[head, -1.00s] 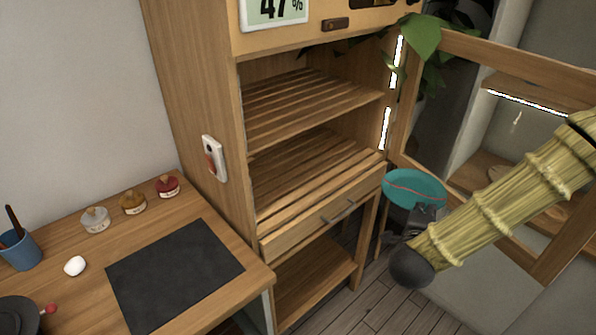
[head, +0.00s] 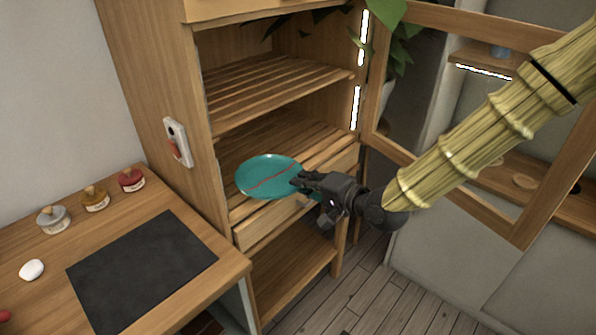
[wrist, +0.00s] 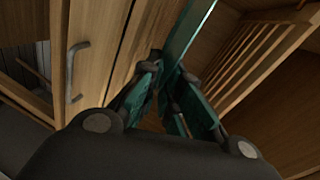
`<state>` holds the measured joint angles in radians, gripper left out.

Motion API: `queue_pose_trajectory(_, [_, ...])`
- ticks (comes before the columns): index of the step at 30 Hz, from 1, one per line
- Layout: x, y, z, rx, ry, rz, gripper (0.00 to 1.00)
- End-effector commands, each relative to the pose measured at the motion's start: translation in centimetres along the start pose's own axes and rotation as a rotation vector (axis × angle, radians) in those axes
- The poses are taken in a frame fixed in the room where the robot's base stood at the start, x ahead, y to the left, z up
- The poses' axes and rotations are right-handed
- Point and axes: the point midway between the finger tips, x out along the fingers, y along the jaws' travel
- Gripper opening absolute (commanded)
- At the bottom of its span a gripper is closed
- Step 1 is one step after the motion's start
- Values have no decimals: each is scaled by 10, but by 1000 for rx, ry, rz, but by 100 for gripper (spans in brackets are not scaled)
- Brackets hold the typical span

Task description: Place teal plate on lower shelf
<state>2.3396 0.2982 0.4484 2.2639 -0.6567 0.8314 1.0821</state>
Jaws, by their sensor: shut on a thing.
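The teal plate (head: 268,176) has a reddish seam line across it. My gripper (head: 302,181) is shut on the plate's right edge in the head view and holds it roughly level. In the head view the plate overlaps the front of the lower slatted shelf (head: 310,134); I cannot tell if it touches. The upper slatted shelf (head: 280,90) is above it. In the wrist view the plate (wrist: 186,28) shows edge-on between the fingers (wrist: 168,82), with shelf slats (wrist: 245,65) to the right.
A drawer with a handle (wrist: 71,68) sits under the lower shelf. The glass door (head: 520,235) stands open at right, behind my arm. The desk at left holds a dark mat (head: 140,268), several small jars (head: 96,198) and a white object (head: 32,269). Both shelves look empty.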

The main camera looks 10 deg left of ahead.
Motion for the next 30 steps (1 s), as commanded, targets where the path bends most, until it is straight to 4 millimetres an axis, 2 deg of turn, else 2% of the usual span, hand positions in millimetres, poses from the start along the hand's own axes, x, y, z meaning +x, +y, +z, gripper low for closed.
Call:
queue_pose_trajectory(5, [1, 1, 4, -12, -42, -9, 0])
queue_pose_trajectory(8, [5, 2, -6, -14, -45, -11, 0])
queue_pose_trajectory(24, [41, 21, -105, -14, -43, -10, 0])
queue_pose_trajectory(30, [50, 25, -129, -13, -44, -10, 0])
